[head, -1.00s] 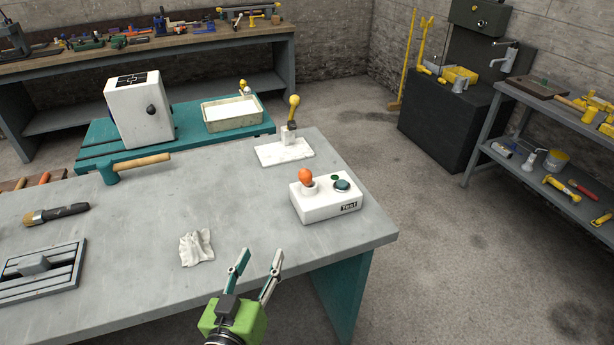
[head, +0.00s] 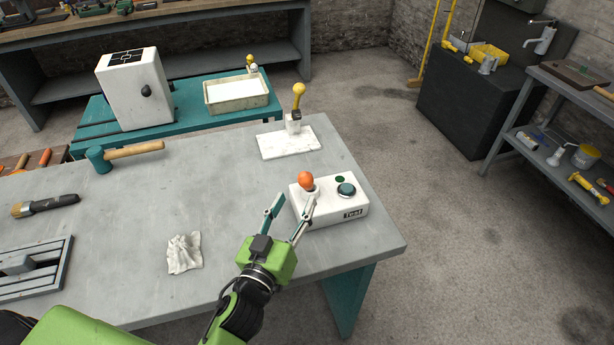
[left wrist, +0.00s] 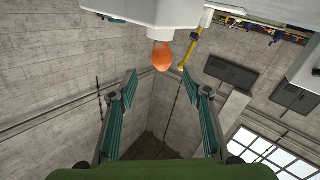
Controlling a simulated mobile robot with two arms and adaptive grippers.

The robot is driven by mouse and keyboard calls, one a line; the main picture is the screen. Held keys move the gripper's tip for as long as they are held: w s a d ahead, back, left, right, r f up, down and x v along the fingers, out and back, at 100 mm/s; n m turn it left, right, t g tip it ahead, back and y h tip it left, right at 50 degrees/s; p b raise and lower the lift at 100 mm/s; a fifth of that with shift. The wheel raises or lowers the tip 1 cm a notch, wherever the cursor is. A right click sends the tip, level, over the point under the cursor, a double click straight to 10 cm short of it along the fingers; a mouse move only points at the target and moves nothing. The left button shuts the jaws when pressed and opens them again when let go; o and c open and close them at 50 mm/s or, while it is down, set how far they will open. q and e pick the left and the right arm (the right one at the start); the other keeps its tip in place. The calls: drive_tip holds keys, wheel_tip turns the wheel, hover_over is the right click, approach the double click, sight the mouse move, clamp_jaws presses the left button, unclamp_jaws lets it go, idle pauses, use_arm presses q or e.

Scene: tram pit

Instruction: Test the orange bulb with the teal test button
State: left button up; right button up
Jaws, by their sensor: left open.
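The orange bulb (head: 306,180) stands in the socket at the left of the white test box (head: 333,213), on the table's right side. The teal test button (head: 346,189) is on the box's top, right of the bulb. My left gripper (head: 290,208) is open and empty at the box's left front, its right finger overlapping the box in the head view. I cannot tell whether it touches. In the left wrist view the bulb (left wrist: 162,56) shows at top centre, beyond and between the open fingers (left wrist: 160,98). My right gripper is not in view.
The grey table (head: 220,200) has free room left of the box. A crumpled cloth (head: 184,253) lies near the front, a teal mallet (head: 125,154) farther back. A white stand with a yellow-topped lever (head: 298,97) is behind the box.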

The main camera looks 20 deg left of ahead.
sight(303, 185)
use_arm(q)
drive_tip(key=w, duration=0.3)
drive_tip(key=shift+w+r+p, duration=0.15)
drive_tip(key=shift+w+p, duration=0.7)
drive_tip(key=shift+w, duration=0.4)
drive_tip(key=w, duration=0.3)
drive_tip(key=shift+w+p, duration=0.15)
drive_tip(key=shift+p, duration=0.25)
drive_tip(key=shift+w+f, duration=0.2)
drive_tip(key=shift+f, duration=0.05)
drive_tip(key=shift+s, duration=0.1)
drive_tip(key=shift+c, duration=1.2)
drive_tip(key=c, duration=0.9)
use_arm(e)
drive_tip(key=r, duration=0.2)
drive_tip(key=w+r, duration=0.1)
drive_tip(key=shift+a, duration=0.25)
